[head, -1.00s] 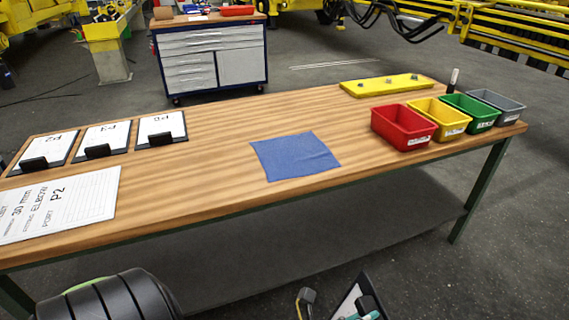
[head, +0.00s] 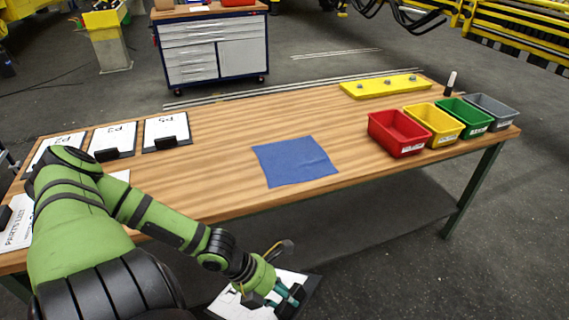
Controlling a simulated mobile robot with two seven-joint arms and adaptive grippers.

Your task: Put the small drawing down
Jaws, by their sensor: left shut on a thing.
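The small drawing (head: 238,307) is a white sheet on a black clipboard, low in the head view, in front of the table's near edge. My left gripper (head: 288,296) is shut on it and holds it off the table. The fingers and the lower picture edge hide part of it. My right gripper is not in view. Three similar clipboards lie in a row at the table's left end: a left one (head: 62,141), a middle one (head: 113,137) and a right one (head: 165,129). The left one is partly behind my left arm.
A blue cloth (head: 295,161) lies mid-table, with bare wood (head: 220,135) around it. A red bin (head: 398,134), yellow bin (head: 434,123), green bin (head: 465,117) and grey bin (head: 492,110) stand at the right. A yellow plate (head: 386,86) lies behind them. A parts list (head: 18,228) lies front left.

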